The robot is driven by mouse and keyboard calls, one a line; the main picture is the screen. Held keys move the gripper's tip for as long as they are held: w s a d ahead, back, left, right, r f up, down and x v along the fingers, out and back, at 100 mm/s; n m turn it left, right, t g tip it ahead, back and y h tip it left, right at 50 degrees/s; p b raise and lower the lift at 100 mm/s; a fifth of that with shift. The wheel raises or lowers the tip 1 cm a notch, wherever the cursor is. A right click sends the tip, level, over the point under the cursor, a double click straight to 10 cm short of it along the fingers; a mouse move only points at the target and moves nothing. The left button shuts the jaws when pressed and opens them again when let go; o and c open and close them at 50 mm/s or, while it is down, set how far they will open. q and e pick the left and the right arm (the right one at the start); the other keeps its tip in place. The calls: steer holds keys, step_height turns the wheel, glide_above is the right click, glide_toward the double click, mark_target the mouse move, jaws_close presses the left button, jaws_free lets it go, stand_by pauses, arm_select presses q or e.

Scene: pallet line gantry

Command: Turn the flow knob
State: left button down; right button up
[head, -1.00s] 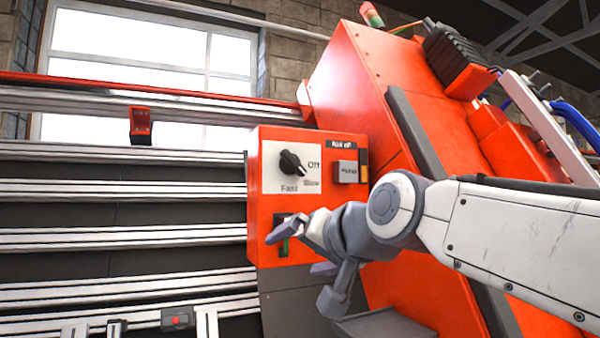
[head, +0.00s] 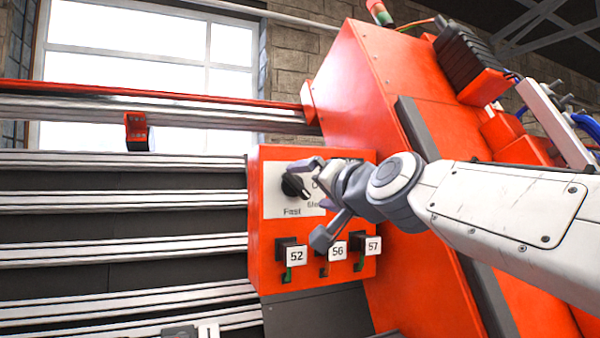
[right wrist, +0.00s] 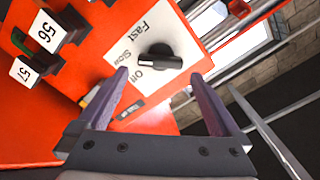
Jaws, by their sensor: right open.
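The black flow knob (head: 294,184) sits on a white plate on the orange control box, with "Fast" and part of other lettering showing in the head view. My right gripper (head: 305,180) is in front of the knob and hides part of the plate. In the right wrist view the knob (right wrist: 160,58) lies ahead, between the lines of the two open fingers (right wrist: 162,98), and its handle points toward "Off". The fingers appear apart from it, with nothing between them. My left gripper is not in view.
Below the knob are black switches with tags 52 (head: 296,256), 56 (head: 337,252) and 57 (head: 373,246). Metal rails (head: 120,200) run to the left of the box. A large sloping orange housing (head: 385,80) stands behind it.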

mark_target(298, 186)
steer(key=x, duration=0.4)
steer(key=shift+w+a+p, duration=0.25)
steer(key=shift+w+p, duration=0.05)
steer(key=shift+p, duration=0.05)
steer(key=c, duration=1.1)
steer(key=shift+o, duration=0.2)
steer(key=shift+f, duration=0.1)
steer(key=shift+n, duration=0.3)
steer(key=n+b, duration=0.4)
steer(key=n, duration=0.1)
steer(key=shift+f, duration=0.15)
steer(key=shift+n+b, duration=1.1)
steer(key=shift+n, duration=0.5)
steer(key=shift+r+n, duration=0.2)
steer(key=shift+n, duration=0.1)
